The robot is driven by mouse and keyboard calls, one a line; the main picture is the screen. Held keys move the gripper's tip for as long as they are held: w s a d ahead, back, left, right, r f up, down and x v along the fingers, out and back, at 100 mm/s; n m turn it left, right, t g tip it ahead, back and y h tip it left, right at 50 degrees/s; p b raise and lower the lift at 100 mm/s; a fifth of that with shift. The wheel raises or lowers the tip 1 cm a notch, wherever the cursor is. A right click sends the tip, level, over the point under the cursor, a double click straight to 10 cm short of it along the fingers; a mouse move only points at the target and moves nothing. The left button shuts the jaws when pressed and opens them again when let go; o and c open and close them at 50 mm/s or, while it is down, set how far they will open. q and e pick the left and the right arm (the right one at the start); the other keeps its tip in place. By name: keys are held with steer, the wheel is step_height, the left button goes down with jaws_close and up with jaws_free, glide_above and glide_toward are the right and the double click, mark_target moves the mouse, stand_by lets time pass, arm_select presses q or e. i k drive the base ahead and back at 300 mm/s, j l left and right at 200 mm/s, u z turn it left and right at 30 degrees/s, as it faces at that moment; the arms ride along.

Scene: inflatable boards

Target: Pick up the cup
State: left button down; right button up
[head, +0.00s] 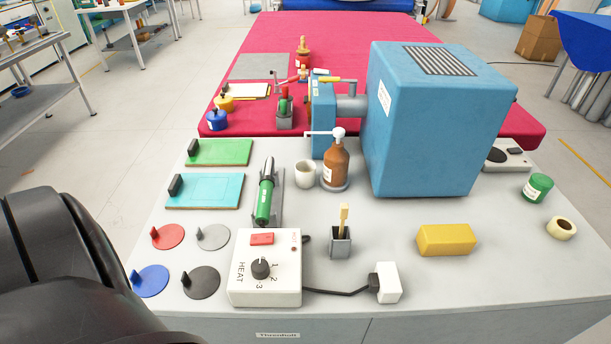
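A small cream-white cup (306,174) stands upright on the grey workbench, near the middle of the head view. A brown pump bottle (335,165) stands close to its right. A green-handled tool (265,195) lies in a holder to its left. The cup looks empty from here, but its inside shows only in part. A black part of my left arm fills the lower left corner, well apart from the cup. Neither gripper's fingers are visible in this view.
A large blue machine (435,125) stands right of the bottle. A white heat control box (264,268), a small grey holder with a brush (341,243) and a yellow block (446,240) are nearer. Coloured plates and discs lie left.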

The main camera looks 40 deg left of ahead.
mark_target(304, 179)
steer(key=u, duration=1.3)
steer(key=j+z, duration=0.1)
steer(key=z, duration=0.35)
steer(key=k+l, duration=0.05)
